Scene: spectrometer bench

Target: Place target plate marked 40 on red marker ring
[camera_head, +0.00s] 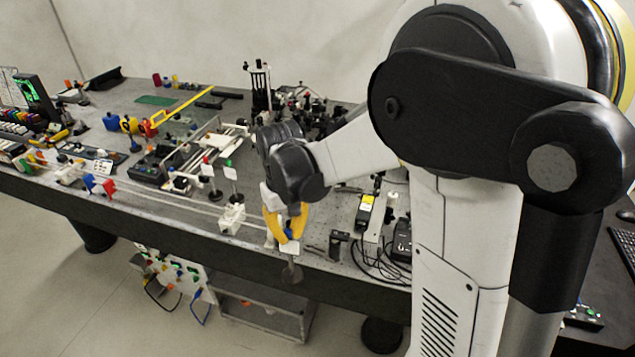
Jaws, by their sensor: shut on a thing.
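My gripper (287,230) has yellow fingers and points down over the front edge of the bench. It is shut on a small white plate on a stand (290,248), with a dark round base (291,273) hanging below it. The base shows against the bench's front side. A bit of blue shows between the fingers. Any number on the plate is too small to read, so I cannot tell if it is 40. I cannot make out a red marker ring in this view; my arm hides part of the bench.
Two similar stands, one with a red top (207,167) and one with a green top (230,168), stand left of my gripper. A white block (232,218) sits near the front edge. Rails, optics and a yellow bar (190,104) crowd the bench (150,212). Cables lie at right.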

